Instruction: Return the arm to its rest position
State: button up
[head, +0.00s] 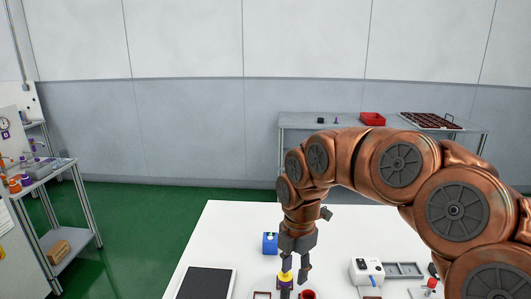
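My copper-coloured arm reaches in from the right side of the head view and bends down over the white table (240,228). My gripper (296,268) points downward above the near part of the table. Its two dark fingers show a gap between them, with nothing seen held there. A dark purple item with a yellow top (286,281) stands just under and beside the left finger. I cannot tell whether they touch.
Near the gripper are a blue box (270,243), a black flat panel (205,283), a red cup (308,294), a white device (367,271) and a grey tray (404,270). A back bench holds a red bin (372,119) and a dark cell tray (430,121). A shelf cart (58,205) stands left.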

jog(key=s+d+f+m, duration=0.1)
jog(key=s+d+m, duration=0.2)
jog(key=s+m, duration=0.5)
jog(key=s+d+m+g, duration=0.1)
jog(key=s+d+m, duration=0.3)
jog(key=s+m, duration=0.5)
jog(key=s+d+f+m, duration=0.1)
jog(key=s+d+m, duration=0.3)
jog(key=s+m, duration=0.5)
jog(key=s, duration=0.3)
jog(key=shift+f+g, duration=0.35)
jog(key=shift+g, duration=0.05)
